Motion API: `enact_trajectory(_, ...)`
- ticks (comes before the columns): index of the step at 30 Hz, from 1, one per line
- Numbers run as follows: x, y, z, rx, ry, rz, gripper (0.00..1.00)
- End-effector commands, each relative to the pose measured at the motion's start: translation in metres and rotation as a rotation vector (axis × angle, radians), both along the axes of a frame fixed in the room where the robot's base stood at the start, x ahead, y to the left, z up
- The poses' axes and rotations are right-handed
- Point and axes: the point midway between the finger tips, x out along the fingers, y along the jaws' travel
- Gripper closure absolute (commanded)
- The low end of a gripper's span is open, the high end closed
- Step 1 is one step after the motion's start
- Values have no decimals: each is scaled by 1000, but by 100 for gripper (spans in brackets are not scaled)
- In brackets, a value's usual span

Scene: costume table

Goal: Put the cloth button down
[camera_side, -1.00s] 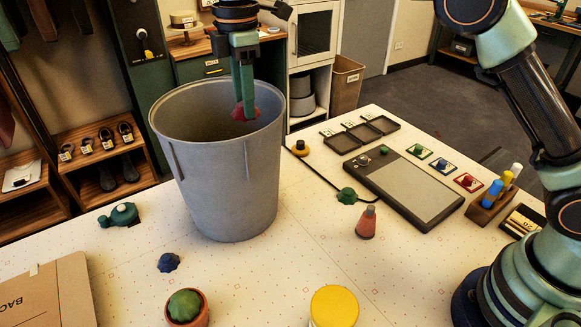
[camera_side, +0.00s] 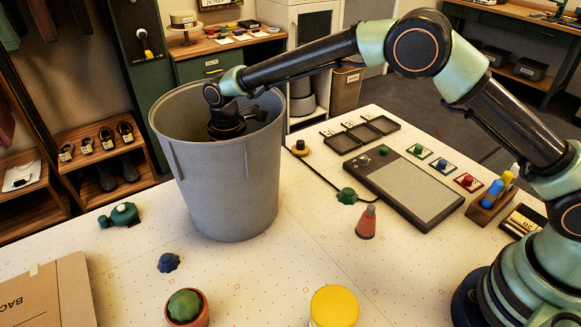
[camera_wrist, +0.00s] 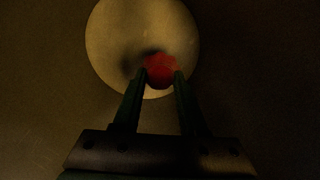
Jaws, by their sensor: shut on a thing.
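My gripper is down inside the tall grey bin (camera_side: 225,185), so its fingers are hidden behind the bin wall in the side view. In the wrist view my gripper (camera_wrist: 160,75) is shut on the red cloth button (camera_wrist: 160,72), which sits between the two fingertips. Below it the round pale floor of the bin (camera_wrist: 115,45) shows, with a dark shadow beside the button. I cannot tell whether the button touches the floor.
Around the bin stand a green pincushion-like thing in a pot (camera_side: 187,307), a dark blue lump (camera_side: 168,262), a yellow-lidded jar (camera_side: 334,305) and a red cone-shaped piece (camera_side: 366,222). A flat grey panel (camera_side: 410,185) lies to the right. The bin's rim surrounds my wrist.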

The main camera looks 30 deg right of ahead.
Motion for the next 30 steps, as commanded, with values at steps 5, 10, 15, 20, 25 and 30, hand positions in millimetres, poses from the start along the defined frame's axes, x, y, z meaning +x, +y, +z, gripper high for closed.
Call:
enact_trajectory(5,0,0,-13,0,0,0,100)
enact_trajectory(10,0,0,-29,-1,2,-1,100)
enact_trajectory(15,0,0,-52,0,0,-1,100)
enact_trajectory(20,1,0,-54,1,-2,-1,100)
enact_trajectory(25,0,0,-55,0,-1,-1,100)
enact_trajectory(30,1,0,-57,0,-1,-1,29)
